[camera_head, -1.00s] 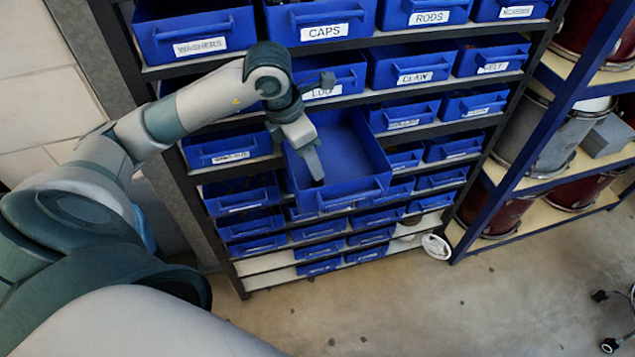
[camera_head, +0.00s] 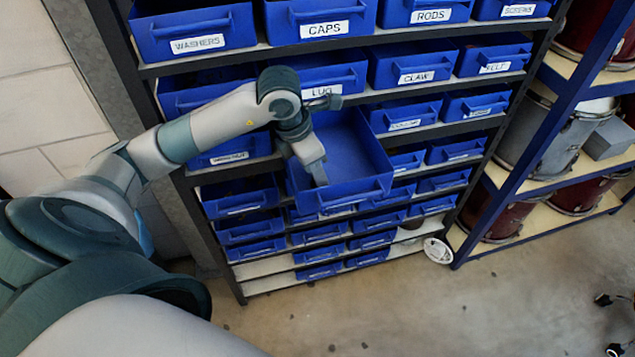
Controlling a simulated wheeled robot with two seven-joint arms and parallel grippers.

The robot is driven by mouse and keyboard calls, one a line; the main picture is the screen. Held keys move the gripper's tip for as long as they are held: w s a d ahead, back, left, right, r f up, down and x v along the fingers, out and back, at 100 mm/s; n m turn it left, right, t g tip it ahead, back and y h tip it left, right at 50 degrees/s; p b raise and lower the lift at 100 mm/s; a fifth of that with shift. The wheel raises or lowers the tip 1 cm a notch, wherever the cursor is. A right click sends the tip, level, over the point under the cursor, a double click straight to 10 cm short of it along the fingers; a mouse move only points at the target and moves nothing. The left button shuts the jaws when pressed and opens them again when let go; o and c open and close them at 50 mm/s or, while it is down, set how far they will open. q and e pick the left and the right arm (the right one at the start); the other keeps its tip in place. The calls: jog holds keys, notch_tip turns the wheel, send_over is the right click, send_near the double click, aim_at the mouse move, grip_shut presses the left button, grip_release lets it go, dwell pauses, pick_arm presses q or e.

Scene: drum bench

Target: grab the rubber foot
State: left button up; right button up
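My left gripper (camera_head: 319,178) reaches down into a pulled-out blue drawer (camera_head: 356,150) in the middle of the rack. Its fingertips are near the drawer's left front part. The fingers are seen from above and are too small to tell open from shut. No rubber foot can be made out; the visible part of the drawer floor looks bare, and the part behind the gripper is hidden. My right gripper is not in view.
The dark rack holds several closed blue drawers, labelled WASHERS (camera_head: 199,43), CAPS (camera_head: 325,29), RODS (camera_head: 431,16) and CLAW (camera_head: 413,77) among others. A shelf with drums (camera_head: 540,130) stands to the right. A white round object (camera_head: 438,251) lies by the rack's foot.

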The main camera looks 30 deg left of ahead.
pick_arm(q)
jog(key=shift+c, duration=0.4)
jog(key=c, duration=1)
jog(key=shift+r+p, duration=0.4)
jog(key=shift+r, duration=0.2)
jog(key=r, duration=0.1)
jog(key=r+p, duration=0.2)
jog(key=shift+d+r, duration=0.25)
jog(key=shift+r, duration=0.05)
jog(key=d+r+p, duration=0.1)
jog(key=d+r, duration=0.1)
jog(key=d, duration=0.1)
jog(key=s+d+r+p, duration=0.1)
jog(key=d+p, duration=0.1)
jog(key=d, duration=0.1)
jog(key=s+d+r+p, duration=0.1)
jog(key=d+r, duration=0.1)
jog(key=d, duration=0.1)
jog(key=shift+d+r, duration=0.35)
jog(key=shift+d, duration=0.05)
grip_shut()
jog(key=shift+d+r+p, duration=0.2)
jog(key=shift+d+p, duration=0.15)
jog(key=shift+d, duration=0.25)
